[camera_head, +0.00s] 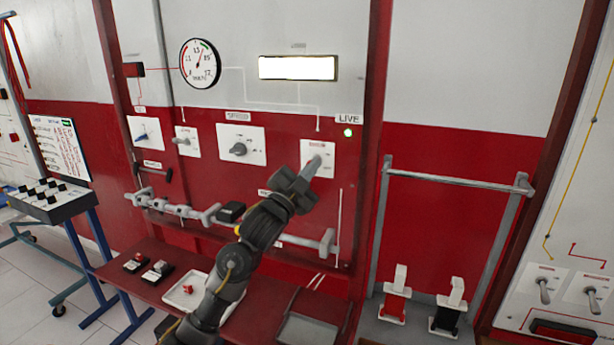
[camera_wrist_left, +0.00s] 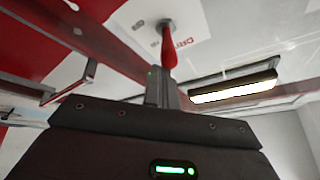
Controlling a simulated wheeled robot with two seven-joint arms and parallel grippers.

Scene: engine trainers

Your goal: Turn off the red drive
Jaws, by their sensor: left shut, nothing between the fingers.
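The red-handled lever (camera_wrist_left: 168,48) stands out from a white plate with red lettering in the left wrist view. In the head view this white plate (camera_head: 327,147) is at the right of the red panel, and my gripper covers most of its lever. My left gripper (camera_head: 312,169) is shut and empty, with its fingertips in front of the plate. In the left wrist view the closed fingers (camera_wrist_left: 161,88) are right by the lever's red end; I cannot tell whether they touch it.
A dial gauge (camera_head: 200,63) and a lit white display (camera_head: 298,68) are above. Other knob plates (camera_head: 242,146) lie to the left. A grey shaft (camera_head: 328,241) runs below, over a red bench (camera_head: 215,250). A grey rail frame (camera_head: 455,172) stands at the right.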

